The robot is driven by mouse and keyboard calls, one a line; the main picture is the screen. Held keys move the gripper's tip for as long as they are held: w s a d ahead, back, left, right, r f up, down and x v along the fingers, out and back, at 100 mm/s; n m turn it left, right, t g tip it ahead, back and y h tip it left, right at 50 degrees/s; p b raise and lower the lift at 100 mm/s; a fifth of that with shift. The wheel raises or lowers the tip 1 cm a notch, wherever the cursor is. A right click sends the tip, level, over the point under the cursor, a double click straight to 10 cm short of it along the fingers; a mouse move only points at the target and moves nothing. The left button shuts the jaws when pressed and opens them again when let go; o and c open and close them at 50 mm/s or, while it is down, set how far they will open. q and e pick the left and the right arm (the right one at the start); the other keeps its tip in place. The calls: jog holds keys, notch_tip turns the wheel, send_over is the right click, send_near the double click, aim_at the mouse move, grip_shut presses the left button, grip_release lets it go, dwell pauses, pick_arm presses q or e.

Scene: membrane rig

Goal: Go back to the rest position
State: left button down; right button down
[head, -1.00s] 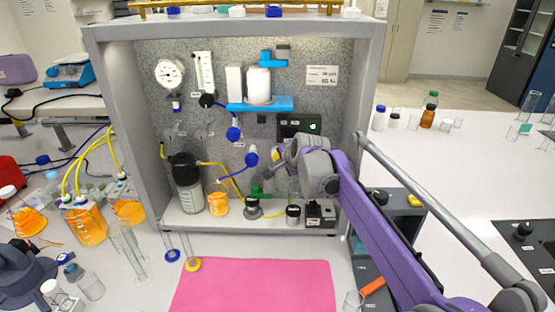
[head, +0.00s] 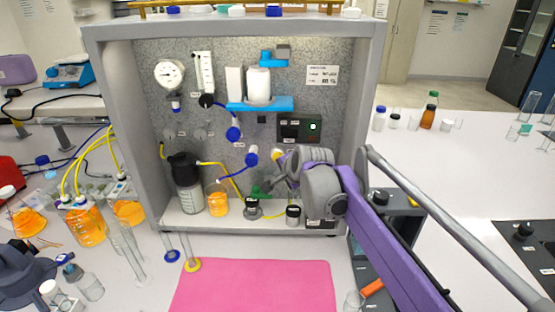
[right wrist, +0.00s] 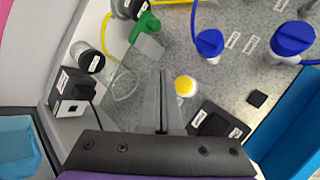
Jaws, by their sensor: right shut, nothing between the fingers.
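My right gripper (head: 279,182) is inside the grey rig cabinet (head: 98,120), in front of the speckled back panel. Its purple arm comes in from the lower right. In the right wrist view its two fingers (right wrist: 162,100) are together with nothing between them. A yellow round button (right wrist: 185,87) shows just right of the fingers, apart from them in the picture. A green valve (right wrist: 143,25) shows beyond them. In the head view the gripper partly covers the area near this valve. My left gripper is not seen.
Blue valves (head: 234,134), a blue shelf (head: 262,104) and tubing crowd the panel. A dark bottle (head: 187,180) and an orange beaker (head: 217,199) stand on the cabinet floor. The pink mat (head: 255,285) in front is clear. The cabinet's right wall (head: 365,95) stands beside my arm.

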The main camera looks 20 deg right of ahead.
jog(key=s+a+f+n+g, duration=0.1)
jog(key=s+a+f+n, duration=0.2)
jog(key=s, duration=0.7)
jog(key=s+a+f+n+g, duration=0.1)
jog(key=s+a+f+n, duration=0.3)
jog(key=s+f+n, duration=0.3)
jog(key=s+a+f+n+g, duration=0.2)
jog(key=s+f+n, duration=0.4)
jog(key=s+f, duration=0.3)
jog(key=shift+s+a+f+y, duration=0.1)
jog(key=shift+s+a, duration=0.15)
jog(key=shift+s, duration=0.5)
jog(key=shift+s+a+y, duration=0.1)
jog(key=shift+s+a, duration=0.1)
jog(key=shift+s, duration=0.55)
jog(key=shift+s+a+f+y, duration=0.1)
jog(key=shift+s+a, duration=0.15)
jog(key=shift+s, duration=0.5)
jog(key=shift+r, duration=0.1)
